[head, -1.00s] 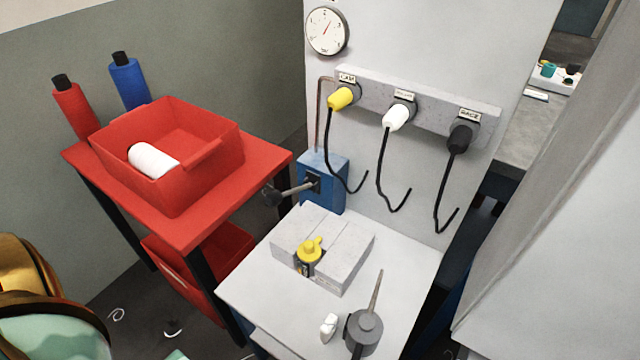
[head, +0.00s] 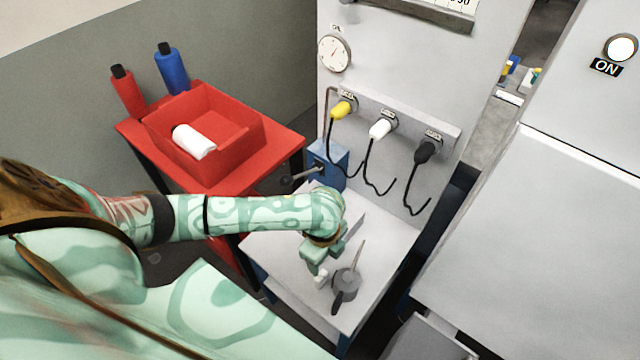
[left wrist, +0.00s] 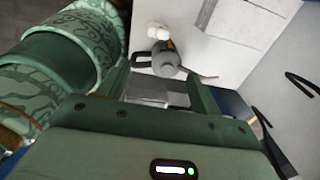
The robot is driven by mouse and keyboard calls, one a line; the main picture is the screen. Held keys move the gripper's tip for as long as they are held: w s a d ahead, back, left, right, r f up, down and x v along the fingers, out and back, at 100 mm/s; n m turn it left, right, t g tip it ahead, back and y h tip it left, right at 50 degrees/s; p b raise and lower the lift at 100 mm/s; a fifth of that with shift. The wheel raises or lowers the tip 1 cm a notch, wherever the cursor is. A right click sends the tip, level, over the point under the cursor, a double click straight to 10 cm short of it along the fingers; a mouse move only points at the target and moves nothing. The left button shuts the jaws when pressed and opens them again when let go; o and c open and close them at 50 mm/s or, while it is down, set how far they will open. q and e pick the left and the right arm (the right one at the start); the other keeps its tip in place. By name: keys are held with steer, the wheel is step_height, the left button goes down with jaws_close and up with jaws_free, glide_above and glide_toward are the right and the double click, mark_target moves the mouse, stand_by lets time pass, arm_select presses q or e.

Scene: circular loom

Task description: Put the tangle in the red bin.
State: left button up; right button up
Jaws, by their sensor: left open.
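A small white lump, which looks like the tangle (head: 320,281), lies on the light grey worktop beside a grey oil can (head: 346,284). It also shows in the left wrist view (left wrist: 158,32). My left gripper (head: 326,260) is open and empty, pointing down over the worktop just behind the white lump, which it partly overlaps in the head view. In the left wrist view the lump is beyond the fingers (left wrist: 160,90), not between them. An open red bin (head: 228,160) stands on a red side table at the left, with a white roll (head: 193,142) in it. My right gripper is out of view.
Red (head: 128,93) and blue (head: 172,70) bottles stand behind the bin. Yellow, white and black plugs with hooked cords hang on the panel above the worktop. A blue box with a lever (head: 327,165) stands at its back left. My arm hides much of the grey block.

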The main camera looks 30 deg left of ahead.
mark_target(321, 275)
arm_select(q)
steer(key=shift+g, duration=0.3)
steer(key=f+b, duration=0.1)
steer(key=f, duration=0.2)
steer(key=a+f+b, duration=0.1)
steer(key=f+b, duration=0.1)
steer(key=f, duration=0.2)
steer(key=a+f+b, duration=0.1)
steer(key=f+b, duration=0.1)
steer(key=f, duration=0.2)
steer(key=shift+w, duration=0.1)
steer(key=f+b, duration=0.1)
steer(key=f, duration=0.1)
steer(key=f+b, duration=0.1)
steer(key=f, duration=0.1)
steer(key=f+b, duration=0.1)
steer(key=shift+d+f, duration=0.3)
steer(key=shift+f, duration=0.1)
steer(key=shift+r, duration=0.1)
steer(key=shift+c, duration=0.3)
steer(key=c, duration=1.1)
steer(key=shift+r, duration=0.15)
